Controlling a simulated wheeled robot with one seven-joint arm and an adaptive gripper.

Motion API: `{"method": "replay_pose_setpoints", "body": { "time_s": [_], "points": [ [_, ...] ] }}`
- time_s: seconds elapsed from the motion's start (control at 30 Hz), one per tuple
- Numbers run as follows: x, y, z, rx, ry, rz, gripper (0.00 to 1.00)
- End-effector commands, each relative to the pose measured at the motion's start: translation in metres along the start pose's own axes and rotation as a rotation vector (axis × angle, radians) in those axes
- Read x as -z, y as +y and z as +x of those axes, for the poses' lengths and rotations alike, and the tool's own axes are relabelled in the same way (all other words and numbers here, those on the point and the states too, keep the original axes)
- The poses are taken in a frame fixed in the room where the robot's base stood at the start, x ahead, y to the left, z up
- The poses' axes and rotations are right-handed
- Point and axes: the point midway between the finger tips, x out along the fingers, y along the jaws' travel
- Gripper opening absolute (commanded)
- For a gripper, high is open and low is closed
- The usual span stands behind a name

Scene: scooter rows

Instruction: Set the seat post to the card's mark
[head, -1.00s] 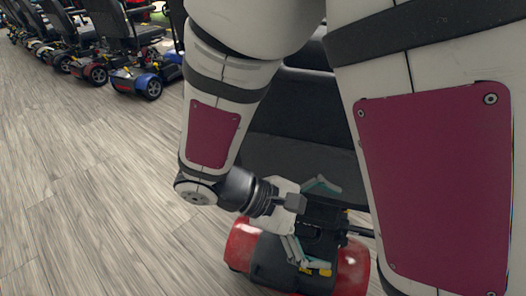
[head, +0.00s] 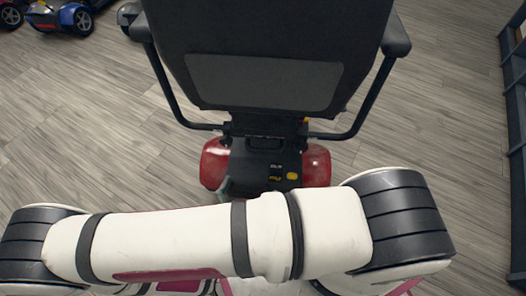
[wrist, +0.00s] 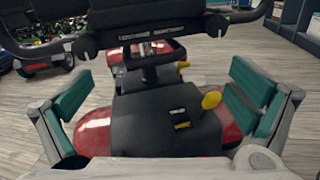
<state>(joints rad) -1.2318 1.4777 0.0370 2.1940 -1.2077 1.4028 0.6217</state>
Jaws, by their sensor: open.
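A scooter with a black seat (head: 265,80) stands in front of me. The seat post (wrist: 149,76) shows in the wrist view as a short dark column between the seat's underside and the black rear cover (wrist: 150,128). A yellow knob (wrist: 210,100) stands up from the cover's right side; it also shows in the head view (head: 292,177). My gripper (wrist: 164,95) is open and empty, its teal pads spread either side of the cover, below the seat. I cannot make out the post's marks or any card. My arm hides the cover's lower part in the head view.
Red fenders flank the cover, left (head: 214,163) and right (head: 316,165). The seat's armrests (head: 397,38) reach out at both sides. A dark rack (head: 515,130) stands at the far right and other scooters (head: 62,16) at the upper left. The floor between is clear.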

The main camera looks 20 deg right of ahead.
Motion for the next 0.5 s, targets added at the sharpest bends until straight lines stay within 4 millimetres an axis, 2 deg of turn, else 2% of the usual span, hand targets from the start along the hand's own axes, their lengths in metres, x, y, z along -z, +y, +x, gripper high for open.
{"method": "replay_pose_setpoints", "body": {
  "time_s": [0.1, 0.2, 0.37, 0.5],
  "points": [
    [0.020, -0.013, -0.002, -0.101, 0.002, -0.066, 1.00],
    [0.031, -0.019, -0.002, -0.153, 0.006, -0.096, 1.00],
    [0.038, -0.023, 0.001, -0.184, 0.009, -0.116, 1.00],
    [0.039, -0.021, 0.013, -0.183, 0.007, -0.116, 1.00]
  ]
}}
